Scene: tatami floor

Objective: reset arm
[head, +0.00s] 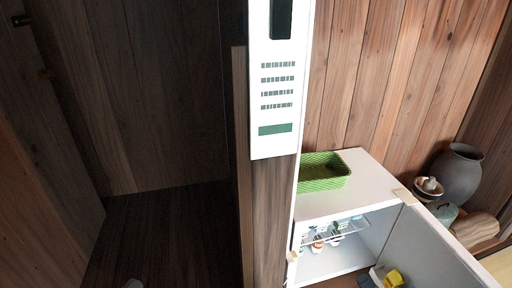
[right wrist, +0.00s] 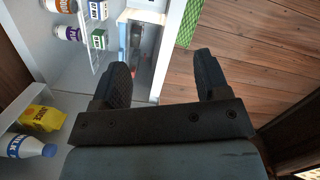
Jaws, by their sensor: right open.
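My right gripper (right wrist: 162,72) shows in the right wrist view, its two dark fingers spread apart with nothing between them. It is beside the open white fridge, whose interior and door show at the left of that view. In the head view I cannot clearly make out my right gripper. My left gripper is not seen in either view.
The small white fridge (head: 375,181) stands open at lower right with a green basket (head: 324,172) on top. Its door holds a yellow bag (right wrist: 41,118) and a bottle (right wrist: 30,147). A tall white panel (head: 277,140) stands left of it. A grey vase (head: 459,174) is far right.

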